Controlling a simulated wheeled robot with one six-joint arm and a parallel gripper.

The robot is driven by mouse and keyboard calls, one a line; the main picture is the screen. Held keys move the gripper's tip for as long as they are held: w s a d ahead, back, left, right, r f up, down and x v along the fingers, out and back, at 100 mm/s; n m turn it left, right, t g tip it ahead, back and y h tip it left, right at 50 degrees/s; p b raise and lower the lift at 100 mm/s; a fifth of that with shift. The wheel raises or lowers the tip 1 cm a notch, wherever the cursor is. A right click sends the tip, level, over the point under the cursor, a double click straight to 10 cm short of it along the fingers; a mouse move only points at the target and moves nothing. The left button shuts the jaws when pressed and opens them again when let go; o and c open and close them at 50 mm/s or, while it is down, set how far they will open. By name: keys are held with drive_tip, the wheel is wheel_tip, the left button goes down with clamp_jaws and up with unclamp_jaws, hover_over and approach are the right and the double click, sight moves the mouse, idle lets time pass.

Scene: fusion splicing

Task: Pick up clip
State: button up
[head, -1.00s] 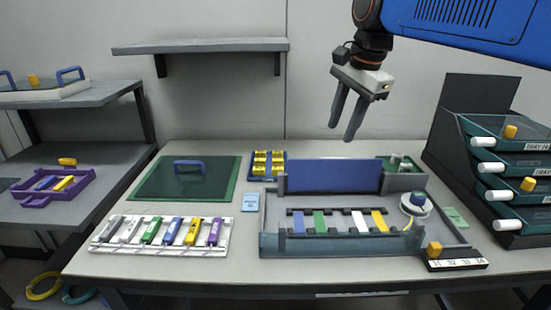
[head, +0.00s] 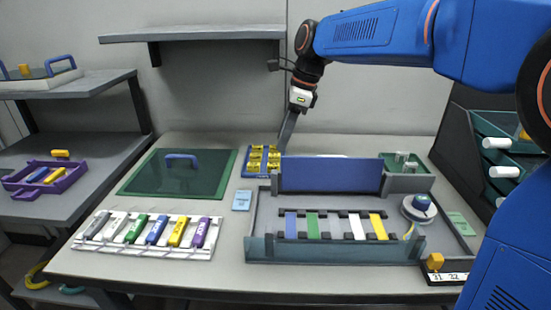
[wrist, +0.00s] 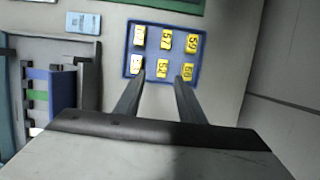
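Several yellow clips (wrist: 162,68) with dark number markings sit in two rows in a blue tray (wrist: 128,48) in the wrist view. In the head view the yellow clips (head: 256,159) and their blue tray (head: 243,170) are at the back middle of the table. My gripper (wrist: 157,80) is open, with its two fingers apart and nothing between them. Its fingertips are by the tray's near edge in the wrist view. In the head view my gripper (head: 284,150) comes down at the tray's right side. I cannot tell its height above the clips.
A grey fixture with a blue upright panel (head: 330,175) stands right of the clip tray. A green lidded tray (head: 140,180) lies to the left. A white rack (head: 90,246) of coloured pieces is in front. A light blue card (head: 242,200) lies between.

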sight(275, 154)
drive_tip(key=shift+a+x, duration=0.1)
drive_tip(key=shift+x, duration=1.2)
drive_tip(key=shift+a+x, duration=0.15)
drive_tip(key=shift+x, duration=1.15)
drive_tip(key=shift+w+r, duration=0.1)
drive_tip(key=shift+w, duration=0.05)
clamp_jaws()
